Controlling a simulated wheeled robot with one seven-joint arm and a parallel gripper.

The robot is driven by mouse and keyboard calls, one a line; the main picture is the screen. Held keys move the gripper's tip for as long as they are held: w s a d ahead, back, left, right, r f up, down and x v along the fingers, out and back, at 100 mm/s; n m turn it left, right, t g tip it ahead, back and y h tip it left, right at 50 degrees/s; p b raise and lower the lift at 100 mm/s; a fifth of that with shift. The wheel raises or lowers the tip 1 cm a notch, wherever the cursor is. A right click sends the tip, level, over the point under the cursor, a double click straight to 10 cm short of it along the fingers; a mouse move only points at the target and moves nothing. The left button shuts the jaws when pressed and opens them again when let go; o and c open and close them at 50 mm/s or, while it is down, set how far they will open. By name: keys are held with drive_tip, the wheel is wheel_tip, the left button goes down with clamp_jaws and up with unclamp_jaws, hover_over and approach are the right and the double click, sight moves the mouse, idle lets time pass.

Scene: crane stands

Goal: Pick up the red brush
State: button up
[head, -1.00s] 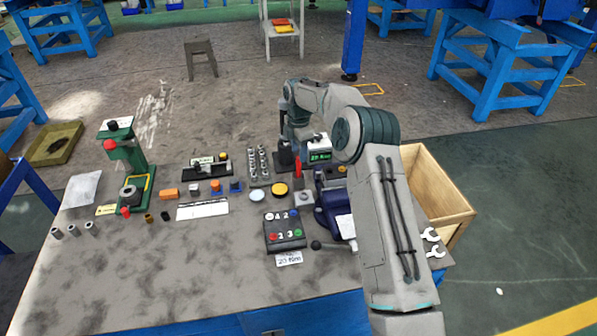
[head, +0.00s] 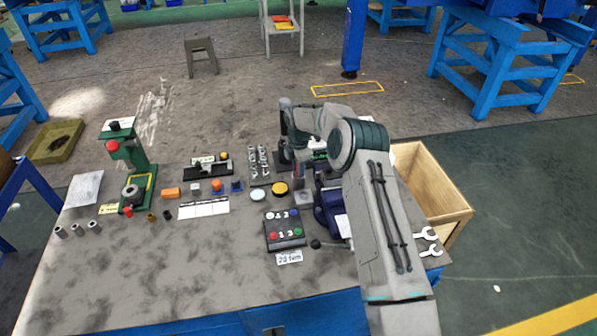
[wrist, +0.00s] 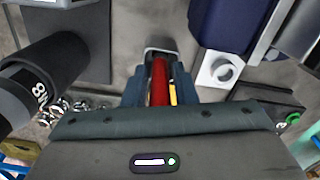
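The red brush (wrist: 158,80) shows in the wrist view as a red handle lying between the two fingers of my gripper (wrist: 161,88). A gap with a thin yellow strip shows on its right side, so the fingers look open around it and not closed on it. The brush's far end is hidden. In the head view my gripper (head: 301,168) is low over the back right of the bench, and my wrist and fingers cover the brush.
A dark blue machine (head: 328,212) stands close to my gripper. A button box (head: 284,230), a yellow disc (head: 280,188) and a green press (head: 126,165) stand on the bench (head: 180,285). A wooden crate (head: 448,215) is at the right. The bench's front left is clear.

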clamp_jaws()
drive_tip(key=shift+r, duration=0.1)
wheel_tip(320, 180, up, 10)
drive_tip(key=shift+f+b, duration=0.1)
drive_tip(key=shift+b, duration=0.75)
